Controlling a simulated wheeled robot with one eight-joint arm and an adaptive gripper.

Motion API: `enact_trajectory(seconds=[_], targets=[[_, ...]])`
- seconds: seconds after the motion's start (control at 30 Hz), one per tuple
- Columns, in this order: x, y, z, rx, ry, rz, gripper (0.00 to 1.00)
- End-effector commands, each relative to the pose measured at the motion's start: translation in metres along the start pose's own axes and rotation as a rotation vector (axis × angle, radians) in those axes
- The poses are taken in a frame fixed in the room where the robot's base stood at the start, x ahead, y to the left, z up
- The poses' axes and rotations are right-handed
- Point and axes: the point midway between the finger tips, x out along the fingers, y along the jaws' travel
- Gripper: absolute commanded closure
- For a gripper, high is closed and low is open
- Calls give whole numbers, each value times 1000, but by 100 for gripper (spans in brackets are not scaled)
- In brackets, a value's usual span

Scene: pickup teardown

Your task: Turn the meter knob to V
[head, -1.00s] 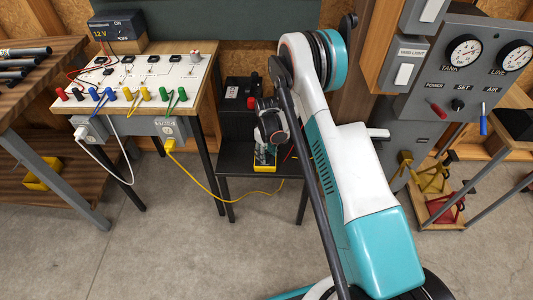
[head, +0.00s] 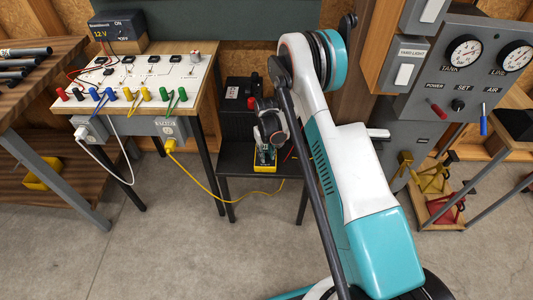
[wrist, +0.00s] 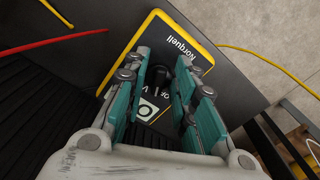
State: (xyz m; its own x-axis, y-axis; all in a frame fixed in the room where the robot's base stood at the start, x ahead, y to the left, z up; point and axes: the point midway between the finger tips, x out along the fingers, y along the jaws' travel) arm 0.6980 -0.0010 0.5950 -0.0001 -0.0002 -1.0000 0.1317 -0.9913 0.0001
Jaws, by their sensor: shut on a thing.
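The meter is a black box with a yellow rim (wrist: 158,18), lying on a small dark stand; in the head view it shows as a yellow-edged box (head: 264,168) under my gripper (head: 266,150). In the wrist view its face carries the name "Norquell" and other white print, partly hidden by the fingers. The dark meter knob (wrist: 158,77) sits between the green finger pads. My gripper (wrist: 164,72) points down at the meter face and is shut on the knob.
A red lead (wrist: 52,43) and a yellow lead (wrist: 270,62) run near the meter. The dark stand (head: 235,160) holds a black box (head: 237,108) behind. A workbench with a circuit board (head: 190,75) is at left; a gauge panel (head: 465,75) is at right.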

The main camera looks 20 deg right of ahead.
Motion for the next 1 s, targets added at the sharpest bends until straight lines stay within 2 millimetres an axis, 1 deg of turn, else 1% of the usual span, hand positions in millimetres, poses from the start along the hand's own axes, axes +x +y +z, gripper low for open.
enact_trajectory(seconds=[0.2,0.5,0.7,1.0], targets=[[0,-2,0,179,0,0,99],[0,-3,-1,362,0,0,99],[0,-3,-1,424,0,0,99],[0,-4,-1,448,0,0,99]])
